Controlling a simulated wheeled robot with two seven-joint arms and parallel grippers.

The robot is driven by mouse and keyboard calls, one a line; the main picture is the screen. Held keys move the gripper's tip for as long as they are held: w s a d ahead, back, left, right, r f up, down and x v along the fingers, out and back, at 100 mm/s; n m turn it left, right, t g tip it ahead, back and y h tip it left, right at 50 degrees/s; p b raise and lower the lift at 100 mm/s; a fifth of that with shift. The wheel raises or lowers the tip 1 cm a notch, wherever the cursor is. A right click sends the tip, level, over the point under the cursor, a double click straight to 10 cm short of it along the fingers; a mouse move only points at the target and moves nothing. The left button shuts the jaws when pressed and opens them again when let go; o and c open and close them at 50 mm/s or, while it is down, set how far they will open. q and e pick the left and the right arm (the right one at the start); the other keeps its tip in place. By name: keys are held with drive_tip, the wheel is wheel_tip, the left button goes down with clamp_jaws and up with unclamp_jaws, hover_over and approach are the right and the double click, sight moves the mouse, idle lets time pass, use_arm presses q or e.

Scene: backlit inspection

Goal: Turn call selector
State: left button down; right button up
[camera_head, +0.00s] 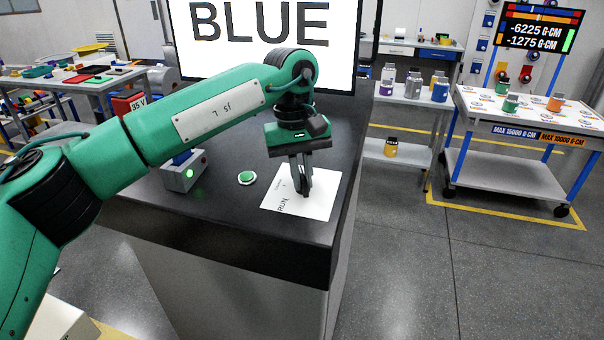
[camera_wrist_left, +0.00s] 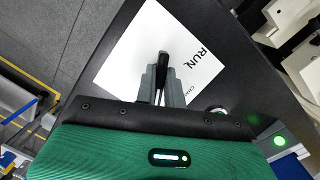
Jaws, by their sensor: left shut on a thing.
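The call selector's black handle (camera_wrist_left: 163,61) shows in the left wrist view, standing over a white label sheet (camera_head: 318,208) on the dark counter. The sheet reads "RUN" at one corner and also shows in the left wrist view (camera_wrist_left: 125,55); other print is partly hidden. My left gripper (camera_head: 303,190) points down over the sheet, its fingers shut on the selector handle. The left wrist view shows the fingers (camera_wrist_left: 162,84) on both sides of the handle. The fingers hide most of the selector in the head view. My right gripper is out of view.
A green button (camera_head: 246,177) sits on the counter (camera_head: 230,215) left of the sheet. A grey box with a lit green lamp (camera_head: 188,174) stands further left. A large screen reading "BLUE" (camera_head: 270,60) rises behind. A cart (camera_head: 530,115) with bottles stands at right.

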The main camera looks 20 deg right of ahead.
use_arm(q)
drive_tip(key=c, duration=1.5)
unclamp_jaws()
wheel_tip(320, 180, up, 14)
drive_tip(key=w+a, duration=0.1)
drive_tip(key=shift+w, duration=0.35)
drive_tip(key=shift+f, duration=0.1)
